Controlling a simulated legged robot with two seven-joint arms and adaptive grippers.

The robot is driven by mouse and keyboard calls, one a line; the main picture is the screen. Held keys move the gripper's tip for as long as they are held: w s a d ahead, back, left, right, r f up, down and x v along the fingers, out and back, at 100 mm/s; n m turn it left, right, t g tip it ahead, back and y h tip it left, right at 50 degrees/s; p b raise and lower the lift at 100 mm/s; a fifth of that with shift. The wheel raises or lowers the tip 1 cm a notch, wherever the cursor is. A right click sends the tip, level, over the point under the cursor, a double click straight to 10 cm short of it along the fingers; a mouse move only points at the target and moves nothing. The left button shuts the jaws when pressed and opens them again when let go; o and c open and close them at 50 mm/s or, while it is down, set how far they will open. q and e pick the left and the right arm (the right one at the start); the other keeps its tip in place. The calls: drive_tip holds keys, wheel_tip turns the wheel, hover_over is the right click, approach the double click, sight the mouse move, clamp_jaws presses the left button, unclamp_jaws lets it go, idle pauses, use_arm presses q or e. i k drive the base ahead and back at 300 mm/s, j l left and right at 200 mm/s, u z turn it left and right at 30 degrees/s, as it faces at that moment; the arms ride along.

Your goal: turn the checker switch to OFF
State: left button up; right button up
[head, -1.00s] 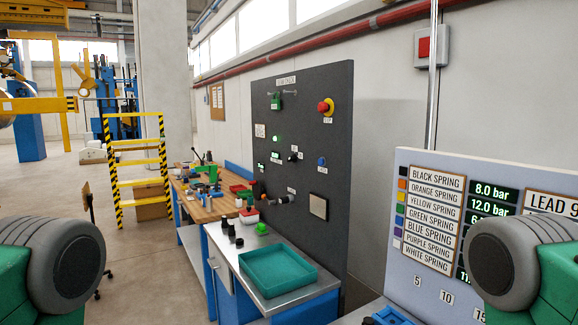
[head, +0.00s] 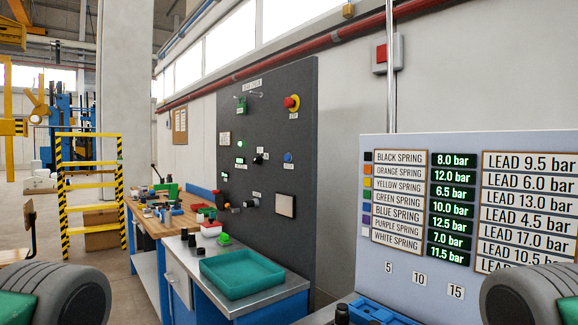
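A dark upright panel (head: 268,130) stands behind the workbench. It carries a small black knob (head: 258,158) at mid height, which looks like the checker switch; its label and pointing direction are too small to read. Lit green displays (head: 240,160) sit left of the knob. A red emergency button (head: 291,103) is at the upper right and a blue button (head: 288,157) lies right of the knob. Rounded grey and green parts of my two arms fill the lower corners, well short of the panel. Neither gripper's fingers are in view.
A metal-topped bench holds a green tray (head: 242,270) in front of the panel. A wooden workbench (head: 150,222) with small parts continues behind it. A board with spring and lead labels (head: 460,155) stands at right. A yellow-black ladder (head: 92,190) is at left, beside open floor.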

sight(258, 160)
drive_tip(key=i+j+z, duration=0.25)
drive_tip(key=z, duration=0.2)
drive_tip(key=i+j+z, duration=0.2)
drive_tip(key=j+z, duration=0.25)
drive_tip(key=i+j+z, duration=0.15)
drive_tip(key=j+z, duration=0.25)
drive_tip(key=l, duration=0.05)
